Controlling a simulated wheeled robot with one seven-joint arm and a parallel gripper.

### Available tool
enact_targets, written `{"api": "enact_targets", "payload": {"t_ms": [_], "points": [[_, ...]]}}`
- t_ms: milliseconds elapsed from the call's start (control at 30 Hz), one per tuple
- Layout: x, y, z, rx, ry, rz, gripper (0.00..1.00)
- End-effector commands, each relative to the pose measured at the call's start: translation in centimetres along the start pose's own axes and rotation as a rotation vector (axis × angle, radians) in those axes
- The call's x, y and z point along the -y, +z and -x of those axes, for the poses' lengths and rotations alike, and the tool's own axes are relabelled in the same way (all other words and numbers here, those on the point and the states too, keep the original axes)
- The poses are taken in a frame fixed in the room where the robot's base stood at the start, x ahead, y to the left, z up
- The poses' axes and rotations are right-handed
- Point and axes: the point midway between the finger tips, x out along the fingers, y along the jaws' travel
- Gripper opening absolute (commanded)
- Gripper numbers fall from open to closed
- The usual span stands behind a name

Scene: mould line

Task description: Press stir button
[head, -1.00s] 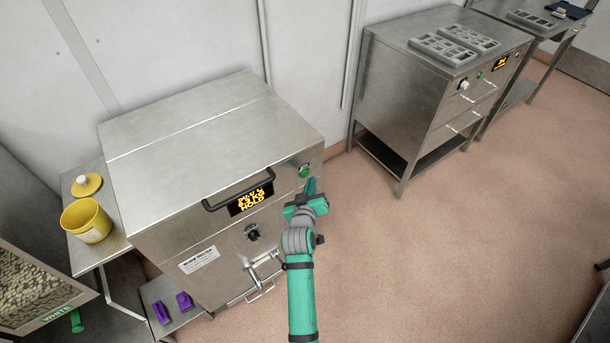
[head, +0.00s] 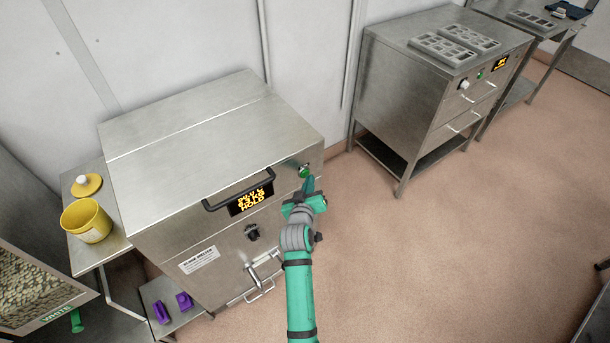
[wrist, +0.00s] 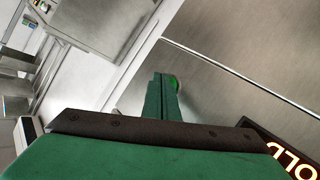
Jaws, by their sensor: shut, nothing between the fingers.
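The green stir button (head: 304,171) is on the front panel of the steel melter (head: 210,150), near its upper right corner. In the wrist view the green button (wrist: 175,82) shows just past the fingertips, partly hidden by them. My gripper (head: 310,184) is shut and empty, its fingertips at the lower edge of the button in the head view. In the wrist view the closed fingers (wrist: 161,92) point toward the panel beside the button. I cannot tell whether they touch it. The display (head: 250,200) shows orange text, with "HOLD" as its last line.
A black handle (head: 238,190) sticks out along the lid's front edge. A black knob (head: 252,232) and a tap with a lever (head: 262,272) are lower on the front. A yellow pot (head: 87,220) stands at left. The floor to the right is clear.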

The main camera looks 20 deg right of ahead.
Motion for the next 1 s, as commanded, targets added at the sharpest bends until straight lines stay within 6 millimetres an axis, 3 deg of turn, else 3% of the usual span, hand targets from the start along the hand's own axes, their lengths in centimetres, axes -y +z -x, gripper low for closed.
{"api": "enact_targets", "payload": {"t_ms": [1000], "points": [[0.46,-0.38,-0.58,0.001,-0.001,-0.001,0.0]]}}
